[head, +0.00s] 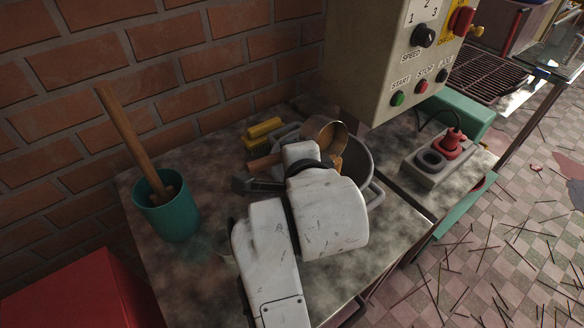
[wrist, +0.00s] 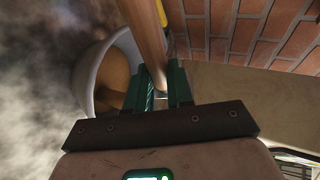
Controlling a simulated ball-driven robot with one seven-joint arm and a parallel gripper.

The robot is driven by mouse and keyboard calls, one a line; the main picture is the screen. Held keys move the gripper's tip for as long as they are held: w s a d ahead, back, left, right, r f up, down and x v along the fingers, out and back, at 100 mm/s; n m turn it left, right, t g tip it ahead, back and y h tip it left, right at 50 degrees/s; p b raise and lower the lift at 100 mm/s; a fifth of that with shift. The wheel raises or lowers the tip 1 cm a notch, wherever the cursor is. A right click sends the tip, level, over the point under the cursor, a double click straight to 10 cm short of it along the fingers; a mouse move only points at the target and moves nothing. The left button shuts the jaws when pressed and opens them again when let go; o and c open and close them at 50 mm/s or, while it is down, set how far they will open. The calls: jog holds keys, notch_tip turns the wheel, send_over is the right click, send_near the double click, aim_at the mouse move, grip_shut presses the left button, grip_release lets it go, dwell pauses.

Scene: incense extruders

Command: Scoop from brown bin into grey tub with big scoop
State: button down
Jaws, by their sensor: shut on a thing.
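My gripper (wrist: 160,85) is shut on the wooden handle (wrist: 147,40) of the big scoop. In the head view the scoop's metal bowl (head: 322,131) is held tilted above the grey tub (head: 358,168), and the end of its handle (head: 262,163) shows left of my wrist. Brown material (head: 337,161) shows just below the bowl; I cannot tell whether it is falling or lying in the tub. The wrist view shows the grey tub (wrist: 88,75) at left with brown material inside. My arm hides part of the tub. The brown bin is not in view.
A teal cup (head: 172,215) with a wooden stick stands at the left of the table. A control box (head: 385,60) hangs close behind right, and a socket block (head: 437,165) is at right. The front left table is clear.

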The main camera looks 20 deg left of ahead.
jog(key=shift+s+d+f+m+t+y+b, duration=0.15)
jog(key=shift+f+m+t+y+b, duration=0.5)
jog(key=shift+b, duration=1.95)
jog(key=shift+r+t+b, duration=0.3)
jog(key=shift+t, duration=0.05)
jog(key=shift+r, duration=0.2)
